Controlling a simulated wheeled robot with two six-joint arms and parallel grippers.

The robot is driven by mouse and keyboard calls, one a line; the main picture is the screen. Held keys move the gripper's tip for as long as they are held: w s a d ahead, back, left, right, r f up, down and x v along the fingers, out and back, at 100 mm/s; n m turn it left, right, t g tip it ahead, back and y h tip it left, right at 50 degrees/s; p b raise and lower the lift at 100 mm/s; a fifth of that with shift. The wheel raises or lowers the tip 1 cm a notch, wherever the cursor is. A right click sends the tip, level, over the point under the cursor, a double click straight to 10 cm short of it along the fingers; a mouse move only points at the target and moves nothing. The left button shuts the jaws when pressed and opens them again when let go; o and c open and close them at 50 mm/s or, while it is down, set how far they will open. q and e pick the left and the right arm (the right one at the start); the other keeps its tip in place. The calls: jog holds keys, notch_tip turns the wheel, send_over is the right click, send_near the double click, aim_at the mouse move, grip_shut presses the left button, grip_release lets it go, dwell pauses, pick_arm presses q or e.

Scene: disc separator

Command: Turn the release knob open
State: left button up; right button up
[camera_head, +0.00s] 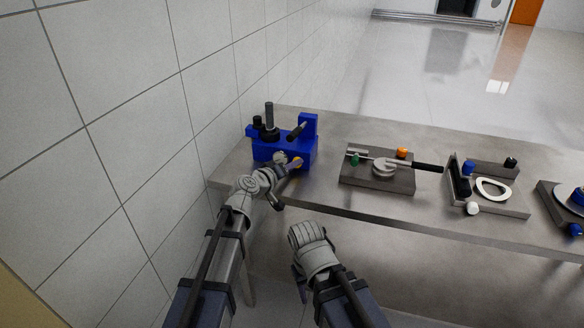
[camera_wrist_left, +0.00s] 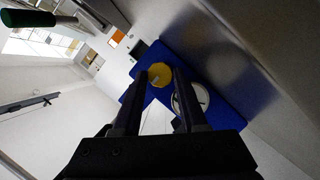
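The blue separator device (camera_head: 284,149) stands at the left end of the metal table. A yellow knob (camera_head: 297,163), which looks like the release knob, sits low on its front. My left gripper (camera_head: 284,160) is right in front of this knob. In the left wrist view its two black fingers (camera_wrist_left: 160,78) are apart, and the yellow knob (camera_wrist_left: 159,75) shows between their tips. I cannot tell whether the fingers touch it. A round white-rimmed part (camera_wrist_left: 190,101) on the blue body is partly hidden by a finger. My right gripper (camera_head: 300,270) hangs in front of the table, away from the device; its fingers are unclear.
To the right stand a grey plate fixture (camera_head: 378,180) with a black handle and green and orange knobs, another fixture with a white ring (camera_head: 493,189), and a partly visible one (camera_head: 567,202). A tiled wall (camera_head: 150,130) runs close along the left.

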pick_arm(q)
jog(key=o, duration=0.4)
jog(key=shift+o, duration=0.2)
jog(key=p+v, duration=0.2)
jog(key=v, duration=0.6)
